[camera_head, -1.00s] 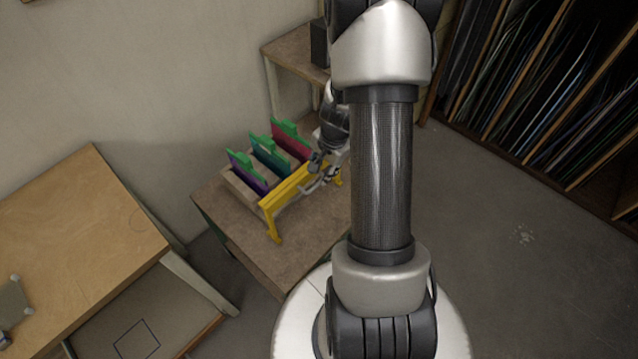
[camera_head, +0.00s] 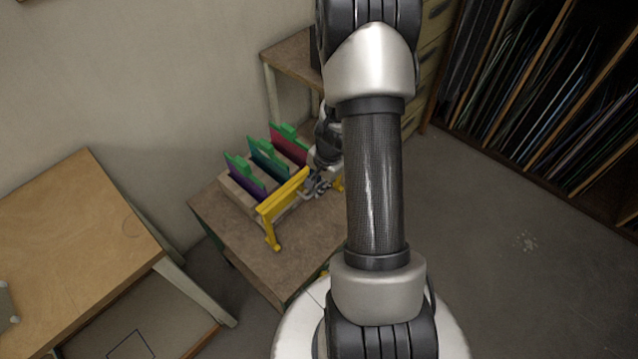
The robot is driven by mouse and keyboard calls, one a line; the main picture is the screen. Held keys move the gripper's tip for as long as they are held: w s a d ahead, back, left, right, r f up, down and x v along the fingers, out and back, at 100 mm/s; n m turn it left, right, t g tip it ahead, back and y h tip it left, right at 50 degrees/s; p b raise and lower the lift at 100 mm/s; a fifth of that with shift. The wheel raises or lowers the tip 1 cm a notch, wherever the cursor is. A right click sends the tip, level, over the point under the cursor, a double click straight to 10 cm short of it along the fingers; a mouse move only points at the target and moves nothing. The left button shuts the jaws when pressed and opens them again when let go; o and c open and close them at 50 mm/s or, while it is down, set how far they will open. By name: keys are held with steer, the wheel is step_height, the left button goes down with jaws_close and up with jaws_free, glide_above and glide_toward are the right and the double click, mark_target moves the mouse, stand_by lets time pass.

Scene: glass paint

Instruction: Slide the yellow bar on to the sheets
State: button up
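The yellow bar (camera_head: 284,193) stands on legs on the small brown table, in front of the sheets. Three coloured sheets stand upright in a wooden rack: a purple one (camera_head: 245,179), a teal one (camera_head: 269,164) and a red one (camera_head: 289,149), each with a green piece at its top. My gripper (camera_head: 311,189) is at the right part of the bar, on its near side. Its fingers are small and partly lost against the bar, so I cannot tell whether they are closed on it. My arm hides the bar's right end in part.
The small table (camera_head: 290,254) has bare surface in front of the bar. A wooden table (camera_head: 75,230) stands at left. Another small table (camera_head: 289,50) with a dark object is behind. A shelf of upright sheets (camera_head: 560,90) is at right.

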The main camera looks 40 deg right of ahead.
mark_target(302, 172)
jaws_close()
stand_by(0.3)
steer(key=w+p, duration=0.1)
steer(key=w, duration=0.2)
steer(key=w+p, duration=0.2)
steer(key=w, duration=0.1)
steer(key=shift+w+a+r+p, duration=0.1)
steer(key=shift+w+a+p, duration=0.1)
steer(key=shift+p, duration=0.1)
steer(key=shift+o, duration=2.1)
jaws_free()
steer(key=shift+w, duration=0.15)
steer(key=s+r, duration=0.1)
steer(key=r, duration=0.6)
steer(key=s+r, duration=0.1)
steer(key=r, duration=0.3)
steer(key=shift+s+r, duration=0.3)
